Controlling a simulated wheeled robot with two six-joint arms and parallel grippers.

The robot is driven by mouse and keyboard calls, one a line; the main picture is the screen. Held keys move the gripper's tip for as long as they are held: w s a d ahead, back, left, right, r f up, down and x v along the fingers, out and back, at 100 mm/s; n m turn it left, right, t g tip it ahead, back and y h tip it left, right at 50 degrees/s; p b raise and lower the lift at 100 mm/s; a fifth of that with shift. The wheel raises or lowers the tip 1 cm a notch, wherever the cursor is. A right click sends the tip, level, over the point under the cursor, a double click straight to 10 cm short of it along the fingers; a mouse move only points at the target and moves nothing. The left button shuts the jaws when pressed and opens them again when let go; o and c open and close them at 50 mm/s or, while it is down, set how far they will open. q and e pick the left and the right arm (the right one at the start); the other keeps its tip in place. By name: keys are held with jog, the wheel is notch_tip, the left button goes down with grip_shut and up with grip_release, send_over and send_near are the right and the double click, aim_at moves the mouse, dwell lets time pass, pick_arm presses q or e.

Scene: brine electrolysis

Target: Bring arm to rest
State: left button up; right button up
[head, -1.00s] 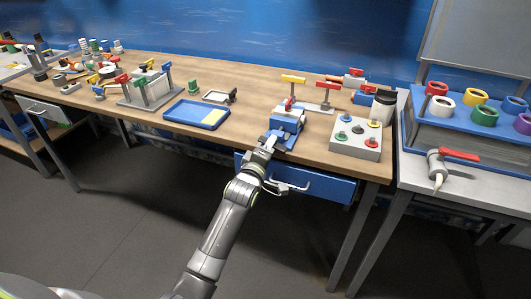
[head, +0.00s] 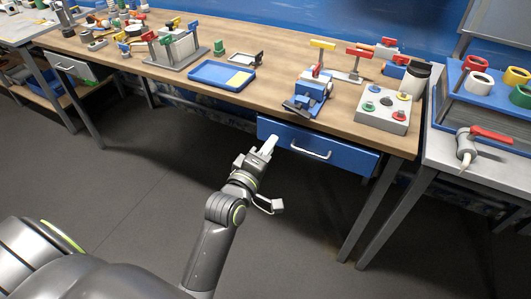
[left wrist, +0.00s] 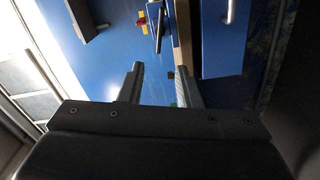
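My left gripper (head: 268,146) is in front of the workbench, beside the left end of the blue drawer front, in the head view. Its two fingers show apart in the left wrist view (left wrist: 159,85), with nothing held between them. The gripper is open and clear of the blue vise-like device (head: 309,92) that stands at the bench's front edge. My left arm reaches up from the bottom of the head view. My right gripper is not in view.
The wooden bench (head: 150,66) carries a blue tray (head: 215,76), a grey box with coloured terminals (head: 385,110) and several clamps and stands. A blue drawer (head: 335,152) hangs under it. A side table with coloured rings stands at right. The floor in front is free.

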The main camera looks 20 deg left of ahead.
pick_arm(q)
jog(key=shift+s, duration=0.65)
